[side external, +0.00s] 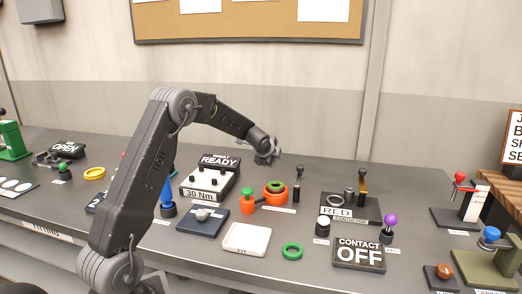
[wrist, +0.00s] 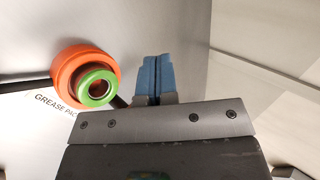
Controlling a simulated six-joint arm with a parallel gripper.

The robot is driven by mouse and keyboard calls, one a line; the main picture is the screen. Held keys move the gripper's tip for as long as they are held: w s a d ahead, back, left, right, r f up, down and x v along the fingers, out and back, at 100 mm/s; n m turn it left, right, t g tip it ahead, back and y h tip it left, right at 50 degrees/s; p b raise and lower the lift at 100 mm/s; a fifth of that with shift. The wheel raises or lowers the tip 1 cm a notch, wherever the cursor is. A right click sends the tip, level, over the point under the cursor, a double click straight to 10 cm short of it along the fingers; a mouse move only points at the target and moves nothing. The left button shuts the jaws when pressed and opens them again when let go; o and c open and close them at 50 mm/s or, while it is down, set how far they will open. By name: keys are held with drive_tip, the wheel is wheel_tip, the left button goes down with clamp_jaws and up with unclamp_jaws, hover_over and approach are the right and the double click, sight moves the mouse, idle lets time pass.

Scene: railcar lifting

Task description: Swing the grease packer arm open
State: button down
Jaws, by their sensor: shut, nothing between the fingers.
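The grease packer (side external: 275,194) is an orange round cup with a green ring on top, standing mid-bench. A dark arm runs left from it to an orange knob (side external: 247,204). In the wrist view the orange cup (wrist: 67,66) and green ring (wrist: 86,97) sit left of my fingers.
A torque box reading READY (side external: 212,177) stands left of the packer. A white tray (side external: 246,239) and green ring (side external: 292,251) lie in front.

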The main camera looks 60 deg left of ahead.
drive_tip(key=shift+s+a+r, duration=0.3)
drive_tip(key=shift+s+r, duration=0.3)
drive_tip(key=shift+r, duration=0.05)
drive_tip(key=shift+s+a+r, duration=0.3)
drive_tip(key=shift+s+r, duration=0.3)
drive_tip(key=shift+s, duration=0.05)
drive_tip(key=shift+s+a+r, duration=0.3)
drive_tip(key=shift+s+r, duration=0.3)
drive_tip(key=shift+r, duration=0.05)
